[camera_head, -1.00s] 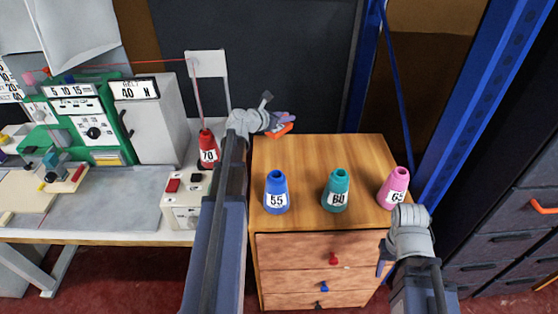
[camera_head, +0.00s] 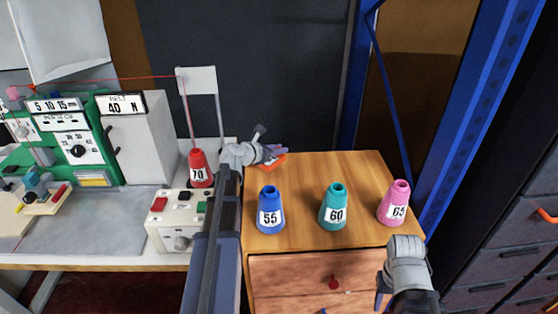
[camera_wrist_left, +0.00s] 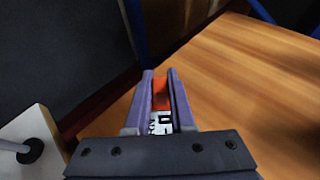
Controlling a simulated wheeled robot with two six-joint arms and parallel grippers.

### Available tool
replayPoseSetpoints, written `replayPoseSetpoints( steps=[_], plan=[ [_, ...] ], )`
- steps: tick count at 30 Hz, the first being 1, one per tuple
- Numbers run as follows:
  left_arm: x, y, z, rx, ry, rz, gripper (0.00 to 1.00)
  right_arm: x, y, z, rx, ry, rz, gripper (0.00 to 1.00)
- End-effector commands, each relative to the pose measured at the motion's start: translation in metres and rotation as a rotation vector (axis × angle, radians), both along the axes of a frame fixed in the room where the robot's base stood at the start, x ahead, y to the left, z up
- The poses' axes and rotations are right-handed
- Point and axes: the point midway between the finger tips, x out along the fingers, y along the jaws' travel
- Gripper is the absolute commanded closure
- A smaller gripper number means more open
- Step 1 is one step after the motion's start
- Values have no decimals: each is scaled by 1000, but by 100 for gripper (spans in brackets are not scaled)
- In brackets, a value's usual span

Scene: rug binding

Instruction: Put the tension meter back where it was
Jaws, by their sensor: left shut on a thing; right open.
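My left gripper (camera_head: 270,153) is at the back left corner of the wooden cabinet top (camera_head: 305,170). It is shut on an orange-red thing (camera_head: 274,161), which I take to be the tension meter. In the left wrist view the orange-red thing (camera_wrist_left: 161,92) shows between the fingers (camera_wrist_left: 159,100), with a white label and black marks on it. The fingers hide most of it, and I cannot tell whether it touches the cabinet top. My right gripper (camera_head: 384,290) is low in front of the cabinet's right side, open and empty.
Blue (camera_head: 270,212), teal (camera_head: 334,208) and pink (camera_head: 394,204) cones stand on the cabinet. A red cone (camera_head: 200,170) stands on the bench left, behind a white control box (camera_head: 172,220). A green machine (camera_head: 70,140) is further left. A blue post (camera_head: 480,120) rises at right.

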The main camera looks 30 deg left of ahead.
Motion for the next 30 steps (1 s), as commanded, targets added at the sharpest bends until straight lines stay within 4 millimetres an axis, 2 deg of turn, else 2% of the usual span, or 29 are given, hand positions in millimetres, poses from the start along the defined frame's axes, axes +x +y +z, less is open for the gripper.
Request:
replayPoseSetpoints(
  steps=[1,7,21,22,29,30],
  plan=[
    [0,0,-9,0,0,0,100,0,0,-9,0,0,0,50],
    [0,0,-33,0,0,0,100,0,0,-34,0,0,0,50],
    [0,0,-38,0,0,0,100,0,0,-38,0,0,0,50],
    [0,0,-36,0,0,0,75,0,0,-36,0,0,0,50],
    [0,0,-36,0,0,0,49,0,0,-36,0,0,0,50],
    [0,0,-36,0,0,0,48,0,0,-36,0,0,0,50]
  ],
)
